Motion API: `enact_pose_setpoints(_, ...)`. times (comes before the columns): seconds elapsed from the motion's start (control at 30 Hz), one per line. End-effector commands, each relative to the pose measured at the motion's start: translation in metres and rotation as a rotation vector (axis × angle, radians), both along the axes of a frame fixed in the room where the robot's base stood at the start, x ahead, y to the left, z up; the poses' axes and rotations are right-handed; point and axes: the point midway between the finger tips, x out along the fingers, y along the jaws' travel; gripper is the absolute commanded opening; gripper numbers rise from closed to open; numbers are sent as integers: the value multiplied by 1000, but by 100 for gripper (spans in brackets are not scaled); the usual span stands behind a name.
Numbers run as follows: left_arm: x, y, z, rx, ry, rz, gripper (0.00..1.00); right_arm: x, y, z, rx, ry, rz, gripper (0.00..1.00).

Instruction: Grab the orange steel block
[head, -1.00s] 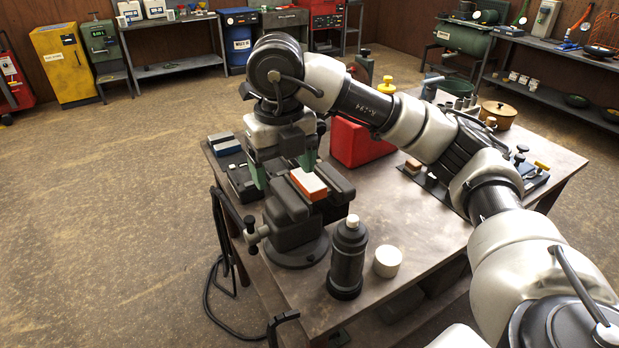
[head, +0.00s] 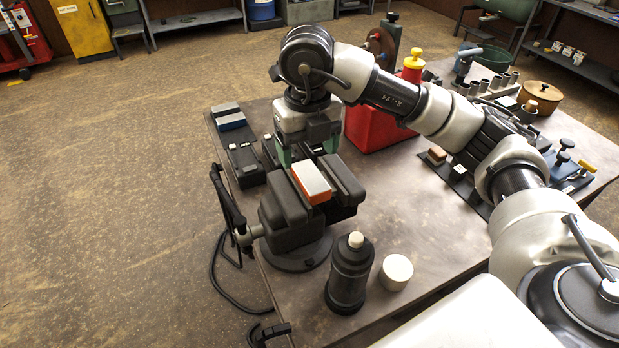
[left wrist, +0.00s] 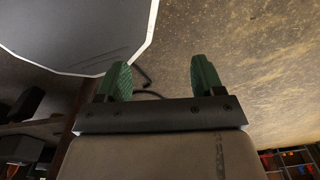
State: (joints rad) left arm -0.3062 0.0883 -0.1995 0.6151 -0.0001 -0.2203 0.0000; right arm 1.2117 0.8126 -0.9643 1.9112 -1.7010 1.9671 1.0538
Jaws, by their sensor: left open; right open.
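The orange steel block (head: 312,182), with a pale top and orange sides, lies between the dark jaws of a bench vise (head: 284,212) in the head view. My right gripper (head: 307,152) points down just behind the block. Its green fingers are apart and empty, one toward each side of the block's far end; whether they touch anything is unclear. My left gripper (left wrist: 162,76) shows only in the left wrist view. Its green fingers are wide apart with nothing between them, and the floor lies beyond.
A black bottle (head: 349,272) and white round piece (head: 396,272) stand right of the vise on the workbench (head: 430,222). A red can (head: 372,128) stands behind my right gripper. A blue-and-white block (head: 228,117) lies at the left rear. Open floor lies left.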

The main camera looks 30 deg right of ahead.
Motion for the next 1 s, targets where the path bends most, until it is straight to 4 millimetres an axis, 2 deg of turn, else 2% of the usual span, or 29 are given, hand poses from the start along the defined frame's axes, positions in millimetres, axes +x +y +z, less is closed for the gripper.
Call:
enact_pose_setpoints(0.17,-3,2,11,3,5,0,67,2,0,-14,-1,5,-2,77)
enact_pose_setpoints(0.27,1,-1,22,-1,0,2,67,4,1,-29,-1,5,-1,77)
enact_pose_setpoints(0.4,9,-9,26,-13,-15,4,67,4,1,-49,-1,4,-2,77)
enact_pose_setpoints(0.7,11,-12,25,-17,-18,5,67,5,1,-55,0,0,-1,77)
enact_pose_setpoints(1.0,9,-8,25,-10,-13,2,67,5,1,-54,0,0,-1,31)
